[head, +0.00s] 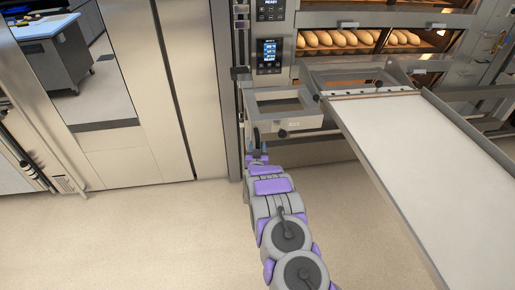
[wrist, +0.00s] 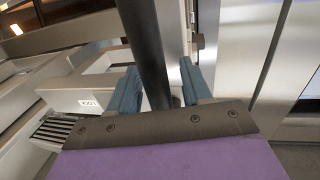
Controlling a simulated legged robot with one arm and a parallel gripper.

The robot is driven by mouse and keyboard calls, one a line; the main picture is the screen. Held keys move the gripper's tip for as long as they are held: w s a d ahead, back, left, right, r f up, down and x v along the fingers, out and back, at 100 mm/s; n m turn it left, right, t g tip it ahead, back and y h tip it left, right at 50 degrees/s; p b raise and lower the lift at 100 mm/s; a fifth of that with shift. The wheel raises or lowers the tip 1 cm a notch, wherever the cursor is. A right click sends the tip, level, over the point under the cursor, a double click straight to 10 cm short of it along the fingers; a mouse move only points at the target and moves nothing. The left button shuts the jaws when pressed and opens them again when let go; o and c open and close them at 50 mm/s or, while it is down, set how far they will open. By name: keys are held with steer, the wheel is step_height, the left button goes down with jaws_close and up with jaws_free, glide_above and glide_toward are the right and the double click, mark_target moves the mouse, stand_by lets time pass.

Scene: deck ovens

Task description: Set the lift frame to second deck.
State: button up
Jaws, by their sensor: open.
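The lift frame (head: 290,107) is a grey metal carriage with a small label, in front of the oven at the centre of the head view. A long loader with a pale flat bed (head: 410,135) extends from it toward the lower right. My gripper (head: 257,152) is at the frame's lower left corner. In the wrist view, my gripper (wrist: 158,75) is open, its two blue fingers on either side of a dark upright bar (wrist: 145,40). Contact with the bar cannot be told. The labelled part of the frame (wrist: 88,103) is left of the bar. My wrist hides the bar's lower end.
The deck oven (head: 375,20) stands behind, with loaves (head: 345,38) lit on one deck and a lit control panel (head: 270,53) at its left. Steel cabinet doors (head: 175,80) stand at the left. The floor (head: 150,235) at lower left is clear.

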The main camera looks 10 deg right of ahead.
steer(key=shift+w, duration=0.15)
steer(key=shift+c, duration=0.4)
jaws_close()
